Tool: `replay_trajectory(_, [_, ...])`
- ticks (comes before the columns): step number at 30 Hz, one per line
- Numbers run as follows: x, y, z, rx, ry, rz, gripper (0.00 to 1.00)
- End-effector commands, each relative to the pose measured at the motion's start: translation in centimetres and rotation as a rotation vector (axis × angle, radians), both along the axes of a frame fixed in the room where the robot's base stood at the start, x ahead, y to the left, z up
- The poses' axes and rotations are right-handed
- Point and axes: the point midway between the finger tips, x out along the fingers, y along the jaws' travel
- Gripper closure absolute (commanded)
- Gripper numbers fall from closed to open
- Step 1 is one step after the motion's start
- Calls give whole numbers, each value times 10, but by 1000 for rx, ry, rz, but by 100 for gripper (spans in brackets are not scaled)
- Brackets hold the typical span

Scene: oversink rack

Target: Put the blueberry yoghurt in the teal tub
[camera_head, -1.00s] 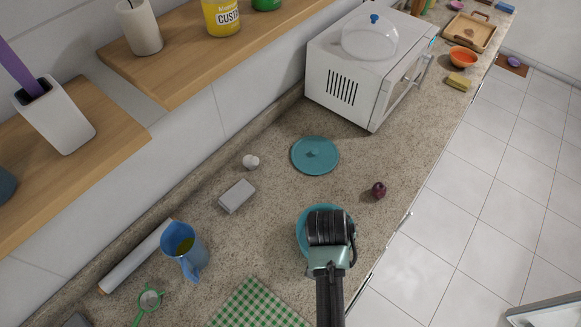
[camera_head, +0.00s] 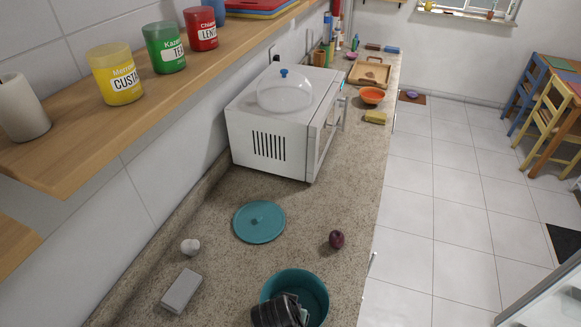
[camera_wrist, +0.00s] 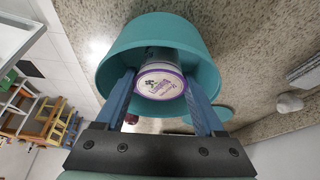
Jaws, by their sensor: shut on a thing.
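The teal tub (camera_head: 313,283) stands on the counter at the bottom of the head view, and its rim (camera_wrist: 120,45) rings the middle of the wrist view. My gripper (camera_wrist: 162,92) is shut on the blueberry yoghurt (camera_wrist: 160,84), a white pot with a purple-edged printed lid. The pot is within the tub's opening, with the fingers on either side of it. In the head view my dark gripper (camera_head: 281,312) is over the tub's near left side, and the yoghurt is hidden. I cannot tell whether the pot touches the tub's bottom.
A teal lid (camera_head: 259,221) lies flat behind the tub. A dark red onion or plum (camera_head: 336,239) is close behind it. A grey box (camera_head: 181,291) and a white garlic-like bulb (camera_head: 190,247) lie to the left. A white microwave (camera_head: 275,130) stands farther back.

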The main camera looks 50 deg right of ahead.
Motion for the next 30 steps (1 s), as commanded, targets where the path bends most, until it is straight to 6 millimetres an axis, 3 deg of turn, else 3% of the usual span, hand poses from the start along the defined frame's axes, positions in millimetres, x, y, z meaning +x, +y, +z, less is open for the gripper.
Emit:
replay_trajectory(4, [0,0,-13,0,-1,0,100])
replay_trajectory(30, [0,0,-21,-1,0,0,100])
